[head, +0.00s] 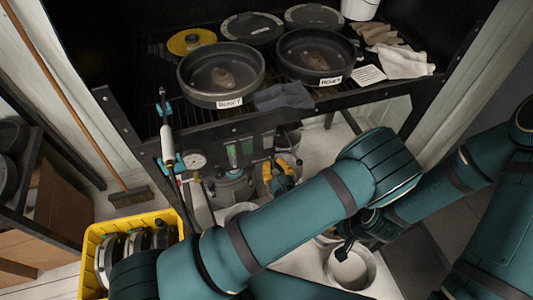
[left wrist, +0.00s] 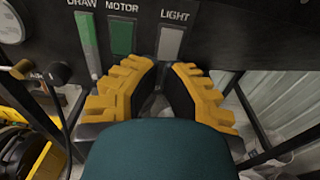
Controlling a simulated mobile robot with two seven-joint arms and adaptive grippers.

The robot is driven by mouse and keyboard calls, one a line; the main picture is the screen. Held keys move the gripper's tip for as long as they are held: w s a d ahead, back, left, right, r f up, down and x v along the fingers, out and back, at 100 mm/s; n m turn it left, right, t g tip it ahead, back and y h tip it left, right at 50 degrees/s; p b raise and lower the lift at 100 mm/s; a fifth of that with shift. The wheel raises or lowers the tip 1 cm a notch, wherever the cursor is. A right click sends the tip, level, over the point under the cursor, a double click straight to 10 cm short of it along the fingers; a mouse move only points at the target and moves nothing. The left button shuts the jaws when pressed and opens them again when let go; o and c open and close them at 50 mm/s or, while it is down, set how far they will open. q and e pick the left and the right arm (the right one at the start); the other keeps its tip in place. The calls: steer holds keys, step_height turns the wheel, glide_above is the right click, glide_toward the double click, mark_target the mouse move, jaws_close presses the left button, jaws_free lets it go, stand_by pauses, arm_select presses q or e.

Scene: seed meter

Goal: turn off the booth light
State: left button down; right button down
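The booth's black control panel (left wrist: 235,35) fills the top of the left wrist view. Its grey switch plate labelled LIGHT (left wrist: 171,43) is right of the green MOTOR switch (left wrist: 122,38) and the DRAW strip (left wrist: 88,45). My left gripper (left wrist: 168,68) has its yellow-padded fingers apart, with a narrow gap between the tips just below the LIGHT plate. Contact cannot be told. In the head view my left gripper (head: 279,177) is in front of the panel, under the booth's front edge. My right gripper (head: 346,240) is low, over a white pail; its fingers are too small to judge.
Two dark pans (head: 222,75) (head: 316,57) stand on the booth's grate. A pressure gauge (head: 195,161) and a hanging wand (head: 167,145) are left of the panel. A yellow crate (head: 88,250) stands lower left. The white pail (head: 351,268) is at lower right.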

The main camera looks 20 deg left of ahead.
arm_select(q)
steer(key=v, duration=0.6)
steer(key=shift+w+d, duration=0.1)
steer(key=shift+w, duration=0.05)
arm_select(e)
steer(key=shift+w, duration=0.25)
steer(key=shift+d, duration=0.1)
arm_select(q)
steer(key=shift+w+f, duration=0.1)
